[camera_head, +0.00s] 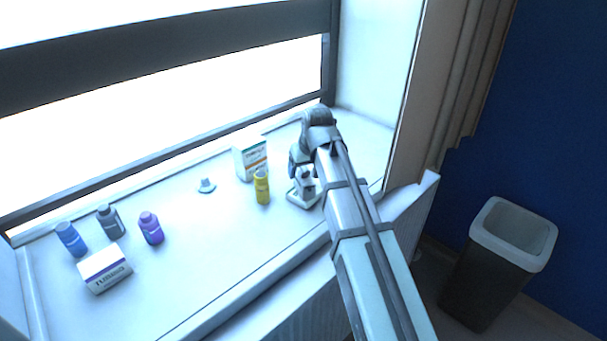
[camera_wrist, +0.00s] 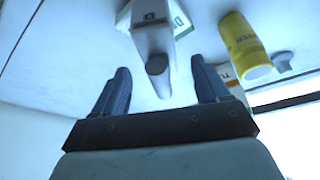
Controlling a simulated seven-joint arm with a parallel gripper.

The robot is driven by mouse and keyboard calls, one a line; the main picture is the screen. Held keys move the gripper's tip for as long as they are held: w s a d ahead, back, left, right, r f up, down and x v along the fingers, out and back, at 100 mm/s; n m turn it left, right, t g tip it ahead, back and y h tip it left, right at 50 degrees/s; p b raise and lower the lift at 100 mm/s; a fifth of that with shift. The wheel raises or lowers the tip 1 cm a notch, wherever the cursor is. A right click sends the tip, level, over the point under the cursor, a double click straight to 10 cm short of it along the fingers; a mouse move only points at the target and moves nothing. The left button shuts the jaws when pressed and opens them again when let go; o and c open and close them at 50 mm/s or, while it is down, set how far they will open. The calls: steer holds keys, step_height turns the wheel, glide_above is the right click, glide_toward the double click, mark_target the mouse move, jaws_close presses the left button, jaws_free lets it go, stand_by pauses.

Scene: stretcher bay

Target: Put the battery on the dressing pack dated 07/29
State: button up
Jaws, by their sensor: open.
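A white block with a grey round knob, probably the battery (camera_head: 305,186), stands on a flat white pack with green lettering (camera_head: 296,202) near the right end of the sill. In the wrist view the block (camera_wrist: 152,38) is between my fingers with space on both sides, and the pack (camera_wrist: 184,20) shows partly behind it. My gripper (camera_wrist: 160,88) is open around the block, not visibly touching it. In the head view my gripper (camera_head: 297,165) partly hides this spot. I cannot read any date on the pack.
A yellow cylinder (camera_head: 262,187) and an upright white carton (camera_head: 245,163) stand just left of my gripper. Blue (camera_head: 71,240), dark (camera_head: 109,222) and purple (camera_head: 151,229) bottles and a white box (camera_head: 104,269) are further left. A small pale piece (camera_head: 207,186) lies mid-sill. The window frame borders the back.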

steer(key=v, duration=0.8)
steer(key=shift+r, duration=0.1)
stand_by(0.3)
